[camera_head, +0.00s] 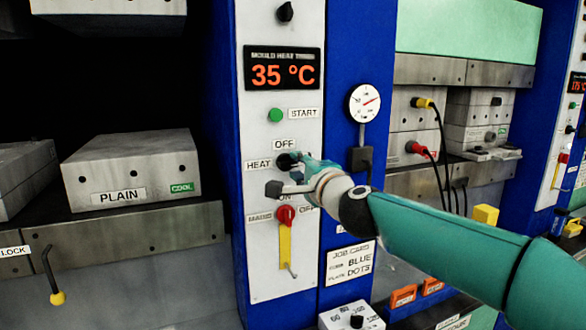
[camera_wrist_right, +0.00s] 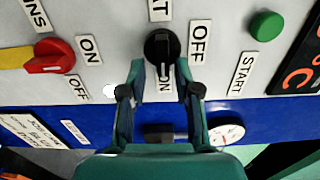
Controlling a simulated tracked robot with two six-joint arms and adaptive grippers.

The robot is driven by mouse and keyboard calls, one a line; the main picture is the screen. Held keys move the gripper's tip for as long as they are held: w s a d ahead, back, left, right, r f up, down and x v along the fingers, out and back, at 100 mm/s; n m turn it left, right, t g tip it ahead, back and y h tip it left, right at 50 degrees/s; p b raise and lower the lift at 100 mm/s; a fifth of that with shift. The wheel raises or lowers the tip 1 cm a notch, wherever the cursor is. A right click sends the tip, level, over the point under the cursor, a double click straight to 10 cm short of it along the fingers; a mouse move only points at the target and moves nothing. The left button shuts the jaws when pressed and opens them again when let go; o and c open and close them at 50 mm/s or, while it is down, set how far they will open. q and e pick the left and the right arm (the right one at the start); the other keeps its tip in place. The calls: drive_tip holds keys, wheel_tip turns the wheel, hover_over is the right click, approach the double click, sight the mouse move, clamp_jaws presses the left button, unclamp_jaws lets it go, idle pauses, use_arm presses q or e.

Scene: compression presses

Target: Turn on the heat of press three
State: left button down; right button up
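The black heat knob (camera_head: 287,161) is on press three's white panel, with HEAT to its left and OFF above it. In the right wrist view the knob (camera_wrist_right: 163,48) has a pale mark at its lower end, towards an ON label (camera_wrist_right: 165,86). My right gripper (camera_wrist_right: 161,70) is at the knob, one finger on each side, with a gap between the fingers; firm contact is not visible. In the head view my right gripper (camera_head: 298,170) hides the knob's right side. The display (camera_head: 281,68) reads MOULD HEAT THREE, 35 °C. My left gripper is not in view.
A green START button (camera_head: 275,115) is above the knob. A red mains switch (camera_head: 285,216) with a yellow lever is below. A round gauge (camera_head: 364,102) is to the right. A block marked PLAIN (camera_head: 133,168) lies in the press at left.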

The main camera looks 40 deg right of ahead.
drive_tip(key=shift+s, duration=0.15)
drive_tip(key=v, duration=1.2)
drive_tip(key=shift+f, duration=0.1)
idle(0.3)
